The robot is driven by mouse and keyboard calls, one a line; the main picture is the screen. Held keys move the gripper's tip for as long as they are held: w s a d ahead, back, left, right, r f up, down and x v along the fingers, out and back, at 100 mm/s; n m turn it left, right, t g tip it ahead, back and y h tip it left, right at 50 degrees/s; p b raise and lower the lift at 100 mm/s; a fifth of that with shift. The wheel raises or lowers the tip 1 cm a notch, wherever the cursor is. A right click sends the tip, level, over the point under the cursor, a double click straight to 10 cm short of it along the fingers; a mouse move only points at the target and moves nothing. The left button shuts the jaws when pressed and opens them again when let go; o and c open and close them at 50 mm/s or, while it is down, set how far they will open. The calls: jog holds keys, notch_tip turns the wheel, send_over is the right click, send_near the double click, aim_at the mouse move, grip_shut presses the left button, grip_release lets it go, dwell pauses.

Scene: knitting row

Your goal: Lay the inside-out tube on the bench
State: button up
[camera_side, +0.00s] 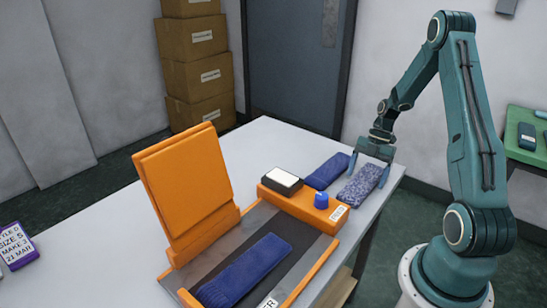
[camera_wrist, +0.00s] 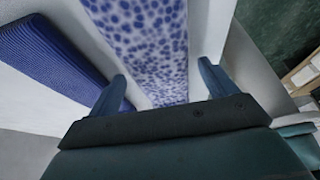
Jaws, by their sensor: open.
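A speckled blue-and-white tube (camera_side: 360,187) lies flat on the bench (camera_side: 270,138) near its right edge. I take it for the inside-out tube; in the wrist view the speckled cloth (camera_wrist: 145,40) runs up from between my fingers. My gripper (camera_side: 370,171) is open at the tube's far end, one finger on each side, and also shows in the wrist view (camera_wrist: 162,85). Gaps show between the cloth and the fingers. A plain blue ribbed tube (camera_side: 326,171) lies beside it, to the left, also in the wrist view (camera_wrist: 50,62).
An orange press-like device (camera_side: 187,185) stands on the bench with its lid raised and another blue ribbed piece (camera_side: 245,270) on its bed. The far left bench is clear.

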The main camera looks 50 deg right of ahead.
aim_at(372, 170)
jog(key=shift+r, duration=0.1)
jog(key=v, duration=1.2)
dwell(0.4)
jog(key=w+a+r+m+t+h, duration=0.1)
jog(key=a+r+m+h, duration=0.1)
jog(key=a+r+m, duration=0.5)
jog(key=w+a+r+h, duration=0.15)
jog(key=a+r, duration=0.35)
jog(key=a, duration=0.6)
jog(key=s+a+r+m+t, duration=0.3)
jog(key=s+a+m+t, duration=0.1)
jog(key=s+a+m, duration=0.7)
jog(key=s+a+h, duration=0.1)
jog(key=s+a, duration=0.1)
jog(key=a, duration=0.1)
jog(key=shift+r+t, duration=0.2)
jog(key=shift+t, duration=0.1)
